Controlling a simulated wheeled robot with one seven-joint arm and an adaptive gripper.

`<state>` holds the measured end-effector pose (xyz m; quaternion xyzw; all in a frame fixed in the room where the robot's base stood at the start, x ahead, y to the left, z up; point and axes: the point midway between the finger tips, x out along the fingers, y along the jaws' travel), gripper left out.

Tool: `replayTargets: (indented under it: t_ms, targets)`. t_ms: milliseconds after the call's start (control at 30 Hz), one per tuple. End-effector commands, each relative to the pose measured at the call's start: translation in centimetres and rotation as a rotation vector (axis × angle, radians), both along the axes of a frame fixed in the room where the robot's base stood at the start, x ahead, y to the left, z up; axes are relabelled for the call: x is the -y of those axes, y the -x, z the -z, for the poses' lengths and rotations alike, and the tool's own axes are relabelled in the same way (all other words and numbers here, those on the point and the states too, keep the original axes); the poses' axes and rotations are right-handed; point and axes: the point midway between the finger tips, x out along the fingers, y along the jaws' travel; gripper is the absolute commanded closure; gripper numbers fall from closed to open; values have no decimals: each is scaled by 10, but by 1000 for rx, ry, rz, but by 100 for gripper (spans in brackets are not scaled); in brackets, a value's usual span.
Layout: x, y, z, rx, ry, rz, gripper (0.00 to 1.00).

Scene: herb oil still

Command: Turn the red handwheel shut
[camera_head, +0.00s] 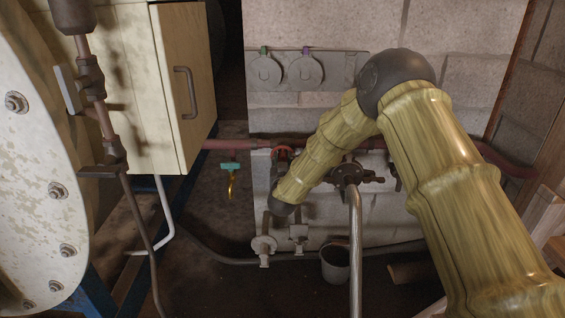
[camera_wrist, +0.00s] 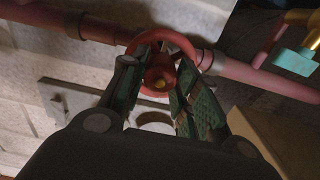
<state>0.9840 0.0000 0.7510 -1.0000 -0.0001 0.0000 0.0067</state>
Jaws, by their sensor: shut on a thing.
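The red handwheel (camera_wrist: 182,43) sits on a reddish pipe in the wrist view. My gripper (camera_wrist: 160,72) has one finger on each side of the wheel's hub, and its fingertips reach inside or against the rim. It is shut on the handwheel; the exact contact points are partly dark. In the head view only a small red part of the handwheel (camera_head: 283,153) shows beside my arm, and my gripper is hidden there behind my arm.
A teal-handled brass tap (camera_head: 231,168) hangs left of the wheel. A dark valve (camera_head: 349,174) and a bright vertical pipe (camera_head: 355,250) stand to the right. A bucket (camera_head: 336,264) is below. A cream cabinet (camera_head: 190,90) stands at left, two round gauges (camera_head: 285,70) above.

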Motion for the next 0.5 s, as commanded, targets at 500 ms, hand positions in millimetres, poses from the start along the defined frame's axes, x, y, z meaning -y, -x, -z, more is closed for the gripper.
replayTargets:
  t_ms: [500]
  targets:
    - [1, 0, 2, -2, -339, 2, 93]
